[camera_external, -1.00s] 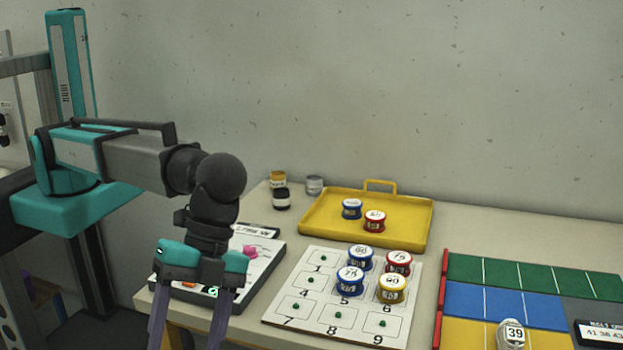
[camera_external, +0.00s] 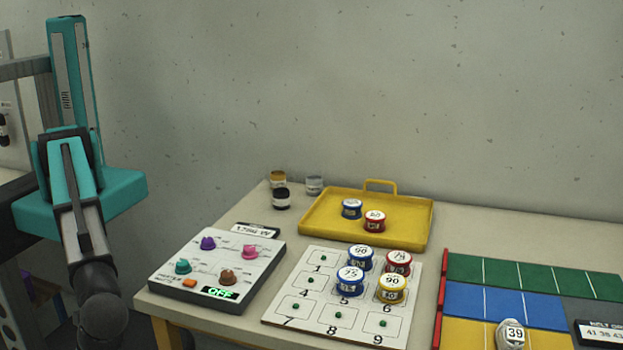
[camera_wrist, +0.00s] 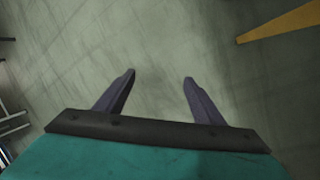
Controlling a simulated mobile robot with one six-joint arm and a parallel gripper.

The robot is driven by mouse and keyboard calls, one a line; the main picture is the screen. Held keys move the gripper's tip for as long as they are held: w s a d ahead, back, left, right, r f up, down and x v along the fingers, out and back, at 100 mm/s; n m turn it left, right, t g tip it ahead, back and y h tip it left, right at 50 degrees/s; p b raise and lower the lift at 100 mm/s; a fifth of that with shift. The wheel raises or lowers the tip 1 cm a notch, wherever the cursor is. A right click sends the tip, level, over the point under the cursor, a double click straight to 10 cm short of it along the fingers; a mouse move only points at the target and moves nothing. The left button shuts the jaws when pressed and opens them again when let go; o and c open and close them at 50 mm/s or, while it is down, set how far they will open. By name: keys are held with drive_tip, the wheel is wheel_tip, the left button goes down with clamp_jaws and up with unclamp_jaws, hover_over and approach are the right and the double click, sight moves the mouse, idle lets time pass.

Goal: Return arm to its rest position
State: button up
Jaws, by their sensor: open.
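My gripper (camera_wrist: 158,78) shows in the wrist view with its two dark fingers spread apart. It is open, with nothing between the fingers, above bare grey floor (camera_wrist: 160,40). In the external view my arm hangs down at the left, beside the table and clear of its edge. My gripper is below the picture there and out of sight.
The table (camera_external: 480,222) bears a control panel (camera_external: 215,262) with coloured knobs, a numbered board (camera_external: 310,300) with several tins, a yellow tray (camera_external: 320,228) with two tins, and a coloured lane mat (camera_external: 500,270). A yellow-brown bar (camera_wrist: 285,22) shows at the wrist view's upper right.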

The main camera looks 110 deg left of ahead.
drive_tip(key=s+a+f+n+y+b, duration=0.1)
drive_tip(key=s+a+f+y, duration=0.45)
drive_tip(key=a+f, duration=0.7)
drive_tip(key=s+a+f+n+y+b, duration=0.1)
drive_tip(key=s+a+f+y, duration=0.4)
drive_tip(key=a+f, duration=0.75)
drive_tip(key=s+a+r+n+g+h+p, duration=0.1)
drive_tip(key=s+a+n+h+p, duration=0.1)
drive_tip(key=a, duration=0.9)
drive_tip(key=s+a+r+n+g+h+p, duration=0.1)
drive_tip(key=s+a+n+h+p, duration=0.2)
drive_tip(key=a, duration=0.8)
drive_tip(key=shift+s+a+n+h+p, duration=0.35)
drive_tip(key=shift+s+h+p, duration=1)
drive_tip(key=shift+s, duration=0.9)
drive_tip(key=shift+o, duration=0.3)
drive_tip(key=shift+r, duration=0.15)
